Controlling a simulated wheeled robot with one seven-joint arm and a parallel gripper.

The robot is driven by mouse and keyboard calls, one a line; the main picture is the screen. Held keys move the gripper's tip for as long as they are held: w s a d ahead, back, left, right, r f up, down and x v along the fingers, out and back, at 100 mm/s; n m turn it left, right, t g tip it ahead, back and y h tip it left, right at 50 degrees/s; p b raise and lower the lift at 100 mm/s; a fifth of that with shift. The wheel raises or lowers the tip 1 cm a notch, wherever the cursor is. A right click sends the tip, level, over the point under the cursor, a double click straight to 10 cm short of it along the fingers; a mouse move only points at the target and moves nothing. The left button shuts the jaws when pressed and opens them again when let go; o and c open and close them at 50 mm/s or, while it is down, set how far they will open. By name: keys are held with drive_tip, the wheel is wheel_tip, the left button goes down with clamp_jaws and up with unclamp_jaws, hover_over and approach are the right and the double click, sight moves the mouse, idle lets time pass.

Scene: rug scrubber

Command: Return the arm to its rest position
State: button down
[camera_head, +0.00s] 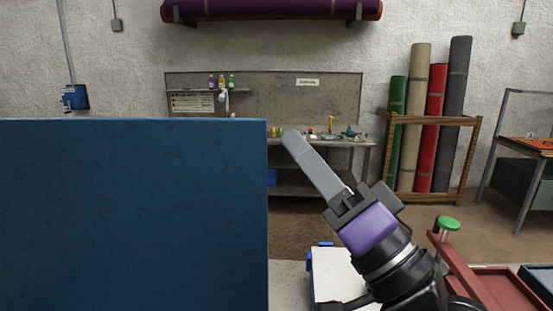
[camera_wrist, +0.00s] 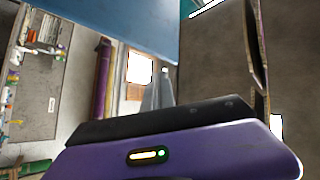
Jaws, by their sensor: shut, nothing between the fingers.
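My gripper (camera_head: 290,140) is raised in front of me in the head view. Its grey fingers point up and to the left, and they lie together, shut with nothing between them. The purple wrist body (camera_head: 367,229) and black arm links run down to the lower right. In the wrist view the gripper (camera_wrist: 158,78) shows at the centre, above the purple housing. The blue panel also shows in the wrist view (camera_wrist: 125,22).
A white-topped item (camera_head: 333,275) is below my arm. A red tray (camera_head: 505,290) and a green-capped container (camera_head: 447,224) are at the lower right. A wooden rack (camera_head: 468,150) holds rolled rugs. A workbench (camera_head: 350,142) stands at the back. Floor shows between.

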drive_tip(key=w+d+f+m+t+h, duration=0.1)
drive_tip(key=w+d+f+m+h, duration=0.15)
drive_tip(key=f, duration=0.35)
drive_tip(key=w+d+f+m+t+h, duration=0.1)
drive_tip(key=w+d+f+h, duration=0.2)
drive_tip(key=w+f, duration=0.15)
drive_tip(key=s+d+f+m+t+h, duration=0.1)
drive_tip(key=s+d+f+h, duration=0.45)
drive_tip(key=f, duration=0.35)
drive_tip(key=s+d+f+n+g+h, duration=0.1)
drive_tip(key=s+d+f+g, duration=0.1)
drive_tip(key=s+f, duration=0.5)
drive_tip(key=s+d+f+n+g+h, duration=0.2)
drive_tip(key=s+f, duration=0.6)
drive_tip(key=s, duration=0.8)
drive_tip(key=s+d+f+n+g+h+b, duration=0.1)
drive_tip(key=s+d+f+n+g+h, duration=0.1)
drive_tip(key=s+f, duration=0.6)
drive_tip(key=s+d, duration=0.1)
drive_tip(key=s, duration=0.2)
drive_tip(key=shift+s+d+g, duration=0.3)
drive_tip(key=shift+s+g, duration=0.1)
drive_tip(key=shift+a, duration=0.1)
